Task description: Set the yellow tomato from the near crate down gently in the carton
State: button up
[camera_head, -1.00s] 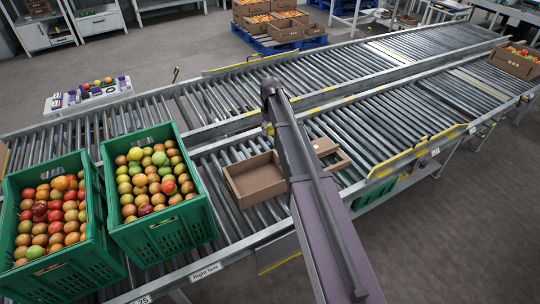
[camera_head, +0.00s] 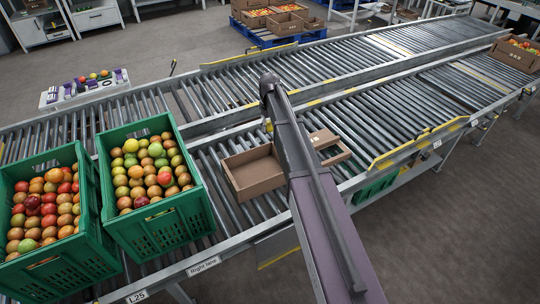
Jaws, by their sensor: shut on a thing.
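An open brown carton (camera_head: 254,186) stands on the near roller lane, and the part of its inside that shows is empty. My arm crosses in front of its right side. More brown cardboard (camera_head: 338,156) shows right of the arm, and I cannot tell if it is the same carton. Two green crates of mixed red, orange and green tomatoes stand at left, one at the edge (camera_head: 50,265) and one beside it (camera_head: 160,239). A small yellow patch (camera_head: 268,126) shows beside my arm, too small to identify. My gripper is hidden behind the arm.
Bare rollers (camera_head: 400,125) lie right of the carton. A yellow-edged guard (camera_head: 420,146) borders the near lane. A filled carton (camera_head: 512,58) stands far right. A white board (camera_head: 85,92) with small fruit stands beyond the lanes. Cartons on a blue pallet (camera_head: 280,40) are behind.

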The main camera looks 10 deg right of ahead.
jog(key=n+b, duration=0.2)
jog(key=b, duration=1.1)
send_over(270, 174)
notch_tip(270, 174, down, 14)
jog(key=shift+s+a, duration=0.1)
jog(key=shift+f, duration=0.15)
notch_tip(270, 174, down, 12)
jog(key=b, duration=1.2)
jog(key=shift+f+b, duration=0.5)
jog(key=shift+b, duration=0.05)
dwell(0.6)
jog(key=o, duration=0.7)
jog(key=shift+c, duration=0.7)
